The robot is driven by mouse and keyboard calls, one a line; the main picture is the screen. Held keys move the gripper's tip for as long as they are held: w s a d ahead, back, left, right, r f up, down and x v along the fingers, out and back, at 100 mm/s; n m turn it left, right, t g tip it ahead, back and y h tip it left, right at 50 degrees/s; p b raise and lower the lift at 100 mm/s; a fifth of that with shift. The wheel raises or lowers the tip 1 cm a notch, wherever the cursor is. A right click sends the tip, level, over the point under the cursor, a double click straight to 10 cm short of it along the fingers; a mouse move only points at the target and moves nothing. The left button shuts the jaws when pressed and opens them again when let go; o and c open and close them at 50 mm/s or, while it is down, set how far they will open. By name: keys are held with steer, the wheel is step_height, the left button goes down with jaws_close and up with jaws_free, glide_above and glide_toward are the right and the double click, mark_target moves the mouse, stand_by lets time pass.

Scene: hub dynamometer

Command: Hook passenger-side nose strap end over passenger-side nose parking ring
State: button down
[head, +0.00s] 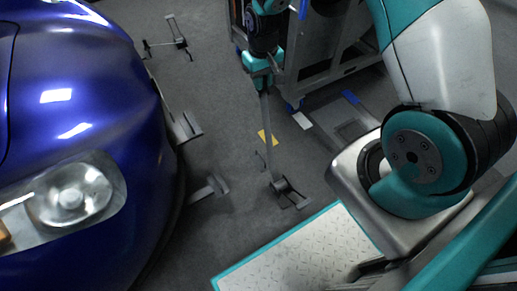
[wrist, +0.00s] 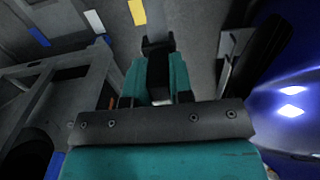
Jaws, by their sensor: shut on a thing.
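My gripper (head: 262,78) is at the upper middle of the head view, shut on the end of a grey strap. The strap (head: 267,125) runs down from the jaws to a dark floor fitting (head: 288,193). In the wrist view, my gripper (wrist: 158,58) has teal fingers with dark material between them; the hook's shape is not clear. A small thin dark piece (head: 261,158) stands beside the strap's lower part; I cannot tell whether it is the parking ring. The blue car (head: 75,95) fills the left, apart from the gripper.
A grey wheeled cart (head: 325,60) stands close behind my gripper and also shows in the wrist view (wrist: 60,85). Several dark fittings (head: 187,127) stand beside the car's nose. A teal-edged tread plate (head: 300,255) lies in front. Open floor lies between car and cart.

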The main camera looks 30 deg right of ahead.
steer(key=shift+w+d+f+b, duration=0.45)
steer(key=shift+w+f+b, duration=0.3)
steer(key=shift+f+b, duration=4.95)
steer(key=shift+w+d+f+b, duration=0.65)
steer(key=shift+f+b, duration=2.3)
steer(key=shift+f, duration=5.4)
steer(key=shift+w+d+f+b, duration=0.3)
steer(key=shift+w+f+b, duration=0.6)
steer(key=shift+f+b, duration=4.8)
step_height(320, 180, down, 3)
steer(key=p, duration=0.2)
steer(key=shift+r+p, duration=0.1)
steer(key=shift+p, duration=0.2)
steer(key=shift+f, duration=0.2)
steer(key=shift+f+b, duration=0.85)
steer(key=shift+f, duration=0.65)
steer(key=c, duration=0.9)
jaws_free()
steer(key=shift+r, duration=0.1)
